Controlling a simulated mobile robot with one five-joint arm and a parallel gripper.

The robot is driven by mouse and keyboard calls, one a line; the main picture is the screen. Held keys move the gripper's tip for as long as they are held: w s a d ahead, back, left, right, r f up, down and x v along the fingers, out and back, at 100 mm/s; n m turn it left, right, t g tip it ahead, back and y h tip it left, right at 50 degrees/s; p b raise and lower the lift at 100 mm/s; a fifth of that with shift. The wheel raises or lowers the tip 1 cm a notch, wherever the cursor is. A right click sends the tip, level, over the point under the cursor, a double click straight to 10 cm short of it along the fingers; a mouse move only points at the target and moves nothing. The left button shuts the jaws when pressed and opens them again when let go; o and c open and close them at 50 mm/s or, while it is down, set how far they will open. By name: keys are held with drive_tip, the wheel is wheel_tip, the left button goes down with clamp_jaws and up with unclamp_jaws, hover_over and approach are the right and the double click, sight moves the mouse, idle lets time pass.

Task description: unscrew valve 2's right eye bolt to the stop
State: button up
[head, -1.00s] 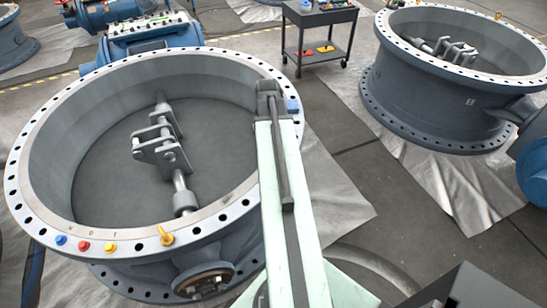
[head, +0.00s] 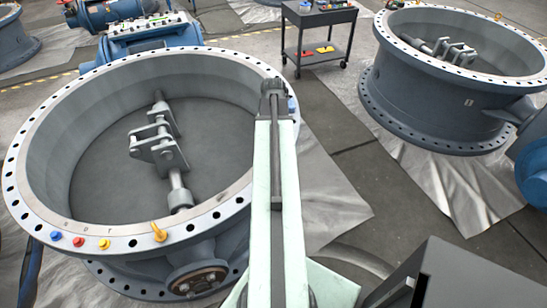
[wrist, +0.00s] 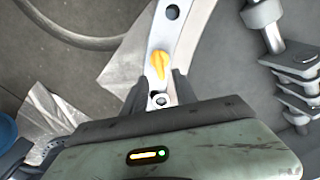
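A large valve body (head: 37,140) with a drilled pale flange stands at the left in the head view. One yellow eye bolt (head: 159,232) stands on its near rim. A yellow eye bolt (wrist: 158,64) is upright on the flange in the wrist view, which seems to be the right-hand rim hidden behind my arm in the head view. My gripper (wrist: 159,82) is open, its fingers spread on either side of a flange hole just below this bolt in the picture. The bolt shows in front of the fingertips; contact cannot be seen. In the head view my arm hides the gripper.
Inside the valve is a shaft with bracket plates (head: 158,145). Blue, red and yellow caps (head: 79,241) sit on the near rim. A second valve (head: 440,100) and a tool cart (head: 318,40) stand farther back. A hose (wrist: 75,38) lies on the floor outside the rim.

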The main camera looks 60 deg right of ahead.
wheel_tip(320, 180, down, 7)
drive_tip(key=b, duration=0.6)
drive_tip(key=shift+f, duration=0.1)
drive_tip(key=shift+s, duration=0.1)
clamp_jaws()
